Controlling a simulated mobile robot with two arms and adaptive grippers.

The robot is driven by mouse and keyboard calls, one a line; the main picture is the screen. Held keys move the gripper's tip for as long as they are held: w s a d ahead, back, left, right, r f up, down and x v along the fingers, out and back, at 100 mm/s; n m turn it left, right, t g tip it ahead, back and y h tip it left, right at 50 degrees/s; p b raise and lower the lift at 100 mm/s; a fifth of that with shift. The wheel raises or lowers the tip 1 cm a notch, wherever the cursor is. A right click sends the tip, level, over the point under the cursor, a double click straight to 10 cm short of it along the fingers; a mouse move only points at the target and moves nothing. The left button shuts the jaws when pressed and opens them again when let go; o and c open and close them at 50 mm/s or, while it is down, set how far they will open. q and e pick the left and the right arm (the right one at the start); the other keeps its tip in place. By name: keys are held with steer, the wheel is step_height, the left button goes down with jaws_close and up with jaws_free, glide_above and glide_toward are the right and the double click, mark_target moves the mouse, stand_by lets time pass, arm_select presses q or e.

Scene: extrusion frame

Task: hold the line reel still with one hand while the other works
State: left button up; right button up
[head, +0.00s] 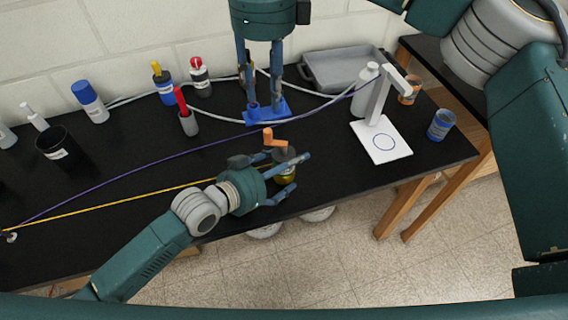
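The line reel (286,178) stands near the table's front edge, with an olive-yellow body, a grey top and an orange crank handle (269,135). A yellow line (120,199) runs from it to the left end of the table. My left gripper (300,172) reaches in from the left, its fingers on either side of the reel and partly hiding it. I cannot tell whether they press on it. My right gripper (264,104) points down behind the reel, fingers apart over a small blue piece (283,114) on the table. Contact with that piece is unclear.
A purple line (160,159) crosses the table to a white stand (383,140) at the right. Bottles, a black cup (62,152) and a red-handled tool in a grey holder (188,120) stand at the left. A grey tray (345,68) lies at the back; jars stand at the right.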

arm_select(q)
steer(key=v, duration=1.2)
steer(key=shift+s, duration=0.1)
